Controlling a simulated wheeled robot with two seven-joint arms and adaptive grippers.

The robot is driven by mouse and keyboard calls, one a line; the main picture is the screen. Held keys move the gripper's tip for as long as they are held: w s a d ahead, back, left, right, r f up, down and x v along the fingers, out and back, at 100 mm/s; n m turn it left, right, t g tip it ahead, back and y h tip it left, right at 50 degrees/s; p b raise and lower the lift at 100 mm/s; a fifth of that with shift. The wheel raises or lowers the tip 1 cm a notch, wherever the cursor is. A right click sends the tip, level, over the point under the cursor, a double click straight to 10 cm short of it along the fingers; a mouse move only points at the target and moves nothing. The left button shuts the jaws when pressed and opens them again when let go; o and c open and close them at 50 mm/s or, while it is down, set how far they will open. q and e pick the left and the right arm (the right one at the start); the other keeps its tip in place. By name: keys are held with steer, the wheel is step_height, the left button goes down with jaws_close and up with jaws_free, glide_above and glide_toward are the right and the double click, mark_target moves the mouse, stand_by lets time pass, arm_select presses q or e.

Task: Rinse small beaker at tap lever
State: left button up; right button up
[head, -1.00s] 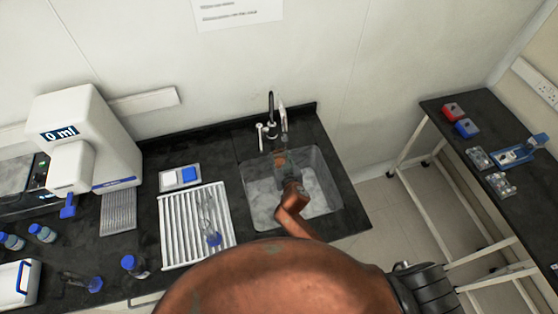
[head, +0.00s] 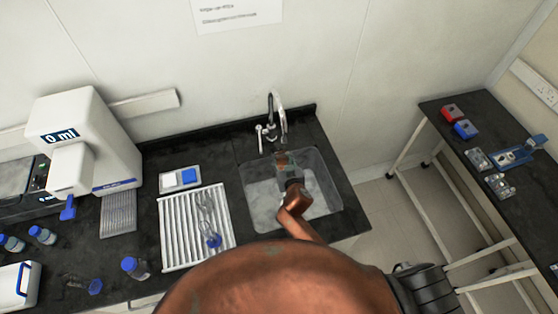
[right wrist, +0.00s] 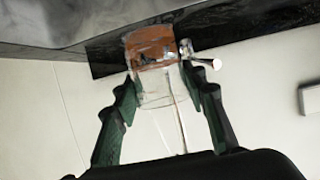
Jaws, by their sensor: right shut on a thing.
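A small clear beaker (head: 281,160) with an orange-brown band is over the sink (head: 250,205), just in front of the tap. My right gripper (head: 287,173) is shut on it. In the right wrist view the beaker (right wrist: 157,70) sits between the two green fingers of the gripper (right wrist: 160,90), one on each side. The tap (head: 283,110) is a shiny curved spout behind the sink, with a lever (head: 260,137) at its left. A thin pale streak shows through the beaker in the wrist view; I cannot tell whether it is water. My left gripper is not in view.
A white draining rack (head: 167,235) with glassware stands left of the sink. Beyond it are a white dispenser (head: 90,130) and several blue-capped bottles (head: 135,268). A second bench (head: 480,125) with racks is at the right. The rest of the sink is open.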

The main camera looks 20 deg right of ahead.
stand_by(0.4)
steer(key=shift+w+a, duration=0.2)
steer(key=shift+a, duration=0.3)
steer(key=shift+s+d, duration=0.1)
steer(key=shift+d, duration=0.2)
steer(key=shift+s+d, duration=0.15)
steer(key=shift+d, duration=0.15)
steer(key=shift+s+a, duration=0.25)
steer(key=shift+s, duration=0.25)
steer(key=s+a, duration=0.2)
steer(key=s, duration=0.4)
steer(key=shift+s+a, duration=0.2)
steer(key=shift+a, duration=0.1)
steer(key=shift+r, duration=0.1)
stand_by(1.1)
